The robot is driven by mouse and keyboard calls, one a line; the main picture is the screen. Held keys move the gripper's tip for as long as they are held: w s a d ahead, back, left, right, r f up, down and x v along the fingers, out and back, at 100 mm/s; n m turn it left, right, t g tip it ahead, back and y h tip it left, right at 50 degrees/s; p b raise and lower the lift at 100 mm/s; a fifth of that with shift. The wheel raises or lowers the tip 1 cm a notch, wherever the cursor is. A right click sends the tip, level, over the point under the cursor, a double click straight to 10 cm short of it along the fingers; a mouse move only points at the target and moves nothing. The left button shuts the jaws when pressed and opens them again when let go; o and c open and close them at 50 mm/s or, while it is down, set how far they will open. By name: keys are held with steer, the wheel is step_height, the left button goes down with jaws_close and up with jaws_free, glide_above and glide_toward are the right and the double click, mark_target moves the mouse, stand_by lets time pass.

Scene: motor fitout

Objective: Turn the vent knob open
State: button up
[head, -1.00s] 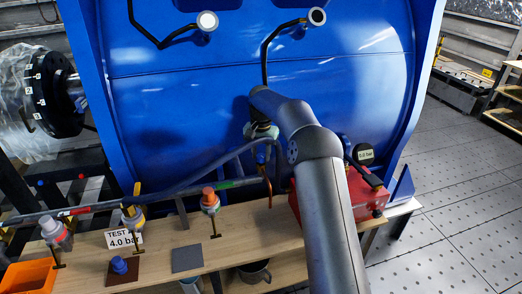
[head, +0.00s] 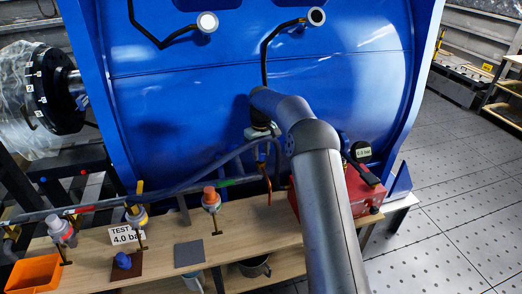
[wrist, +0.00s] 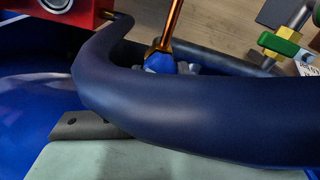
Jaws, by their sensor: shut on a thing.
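A small blue knob, which I take for the vent knob, shows in the wrist view (wrist: 160,62) at the foot of a copper-coloured pipe (wrist: 171,25). A thick dark-blue hose (wrist: 180,105) passes in front and covers its lower part. My gripper (head: 261,143) is low against the front of the blue motor housing (head: 190,100), with its jaws around the knob. The fingertips are mostly hidden by my arm and the hose. The knob's turn angle cannot be made out.
A red box (head: 350,197) with a round bar gauge (head: 363,152) stands right of my arm. The wooden bench (head: 160,262) carries a "TEST 4.0 bar" sign (head: 124,234), capped valves, a blue piece (head: 122,260) and a grey plate (head: 189,253). An orange bin (head: 35,273) is at left.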

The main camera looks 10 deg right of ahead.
mark_target(261, 154)
steer(key=n, duration=0.4)
steer(key=shift+r+n+p, duration=0.1)
steer(key=shift+n+p, duration=0.2)
steer(key=shift+n, duration=2.3)
steer(key=o, duration=1)
steer(key=shift+c, duration=0.2)
step_height(261, 154, up, 17)
steer(key=shift+r+p, duration=0.2)
steer(key=shift+p, duration=0.1)
